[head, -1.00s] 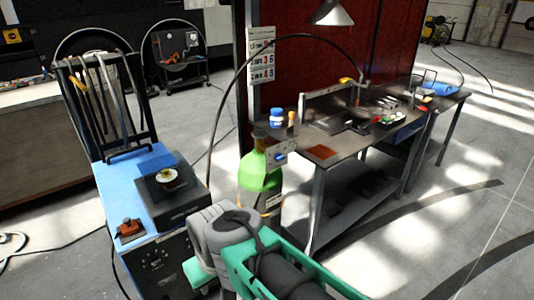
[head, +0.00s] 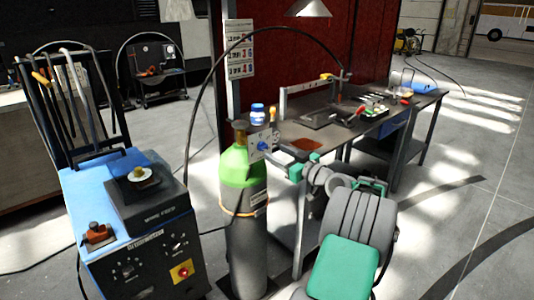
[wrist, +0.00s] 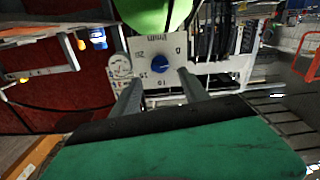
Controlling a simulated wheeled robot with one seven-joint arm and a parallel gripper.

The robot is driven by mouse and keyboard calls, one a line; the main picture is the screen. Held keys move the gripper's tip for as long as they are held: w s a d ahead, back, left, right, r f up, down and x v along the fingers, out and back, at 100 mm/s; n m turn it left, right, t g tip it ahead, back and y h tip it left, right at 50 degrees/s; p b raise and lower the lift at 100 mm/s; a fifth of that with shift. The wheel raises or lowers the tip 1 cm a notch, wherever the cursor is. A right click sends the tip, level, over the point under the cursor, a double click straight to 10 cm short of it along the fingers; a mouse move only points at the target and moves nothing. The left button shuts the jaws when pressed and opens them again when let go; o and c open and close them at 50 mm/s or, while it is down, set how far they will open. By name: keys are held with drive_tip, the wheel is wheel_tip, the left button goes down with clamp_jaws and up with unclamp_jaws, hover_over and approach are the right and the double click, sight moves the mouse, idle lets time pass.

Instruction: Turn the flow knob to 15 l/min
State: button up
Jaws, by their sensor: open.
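The flow knob (head: 262,146) is a small blue knob on a pale panel (head: 255,138) by the top of a green-shouldered gas cylinder (head: 242,170). In the wrist view the knob (wrist: 159,63) sits near the middle of the panel, ringed by printed numbers that appear upside down. Its pointer direction is too small to tell. My gripper (wrist: 160,73) is open and empty, its two fingers pointing at the panel on either side of the knob. They look apart from the knob. In the head view my gripper (head: 279,153) is just right of the panel.
A round gauge (wrist: 120,67) is beside the panel. A workbench (head: 300,132) with tools stands behind my arm. A blue-topped welding machine (head: 95,185) stands left of the cylinder.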

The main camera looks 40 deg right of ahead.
sight(265, 147)
drive_tip(key=w, duration=0.6)
drive_tip(key=shift+a, duration=0.1)
drive_tip(key=shift+s, duration=0.1)
clamp_jaws()
